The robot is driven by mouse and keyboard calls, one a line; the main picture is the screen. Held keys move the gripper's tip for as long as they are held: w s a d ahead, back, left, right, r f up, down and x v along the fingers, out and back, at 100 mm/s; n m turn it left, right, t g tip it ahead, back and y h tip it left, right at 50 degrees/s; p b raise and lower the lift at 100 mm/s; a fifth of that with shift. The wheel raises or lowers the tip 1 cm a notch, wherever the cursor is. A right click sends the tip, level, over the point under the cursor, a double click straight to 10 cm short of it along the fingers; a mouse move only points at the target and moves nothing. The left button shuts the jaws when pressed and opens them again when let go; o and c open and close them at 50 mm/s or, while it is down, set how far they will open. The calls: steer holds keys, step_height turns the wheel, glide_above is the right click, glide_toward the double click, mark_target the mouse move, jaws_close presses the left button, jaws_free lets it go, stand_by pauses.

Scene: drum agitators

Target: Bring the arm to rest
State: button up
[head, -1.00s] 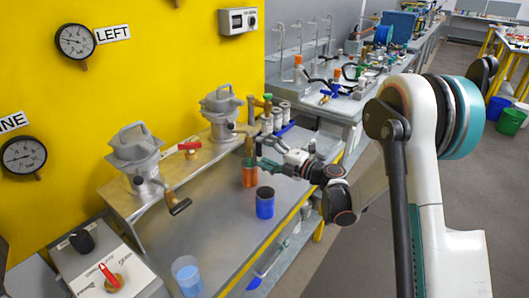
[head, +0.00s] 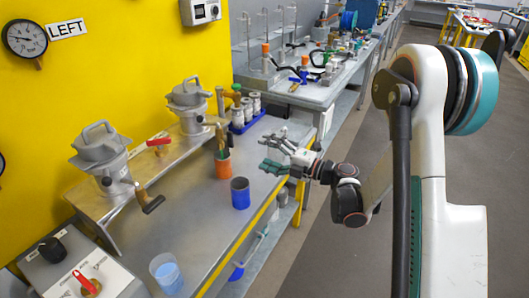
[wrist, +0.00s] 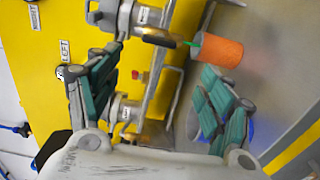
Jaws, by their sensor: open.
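My gripper (head: 274,155) is open and empty. In the head view it is held above the grey bench top (head: 205,233), to the right of the orange cup (head: 223,165) and apart from it. The orange cup holds brush-like or tool handles. A dark blue cup (head: 240,194) stands in front of it on the bench. In the wrist view my spread gripper fingers (wrist: 155,100) show with nothing between them, and the orange cup (wrist: 222,50) lies beyond them. My arm reaches in from the right.
Two metal drum agitators (head: 104,162) (head: 188,105) stand on a raised shelf by the yellow wall (head: 110,80). A clear cup with blue liquid (head: 166,273) is at the front. A blue rack with white jars (head: 247,113) sits behind. Open floor (head: 320,250) lies right of the bench.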

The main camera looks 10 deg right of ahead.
steer(key=w+d+r+m+t+h, duration=0.15)
steer(key=r+m+t, duration=0.25)
steer(key=r, duration=0.4)
steer(key=w+d+r+m+t+h, duration=0.1)
steer(key=d+r+m+t+h, duration=0.25)
steer(key=r, duration=0.45)
steer(key=s+d+r+m+h, duration=0.5)
steer(key=d+r+m+h, duration=0.25)
steer(key=m+h, duration=0.35)
steer(key=s+a+f+m+g, duration=0.1)
steer(key=s+f+m+g, duration=0.2)
steer(key=s, duration=0.7)
steer(key=s+a+f+m+g+y, duration=0.1)
steer(key=s+a+f+m+g, duration=0.1)
steer(key=s+f, duration=0.6)
steer(key=s+a+f+m+g, duration=0.1)
steer(key=s+f+m+g, duration=0.4)
steer(key=s, duration=0.6)
steer(key=shift+s+a+f+g+y, duration=0.15)
steer(key=shift+s+f+g+y, duration=0.25)
steer(key=shift+g, duration=0.35)
steer(key=shift+w, duration=0.1)
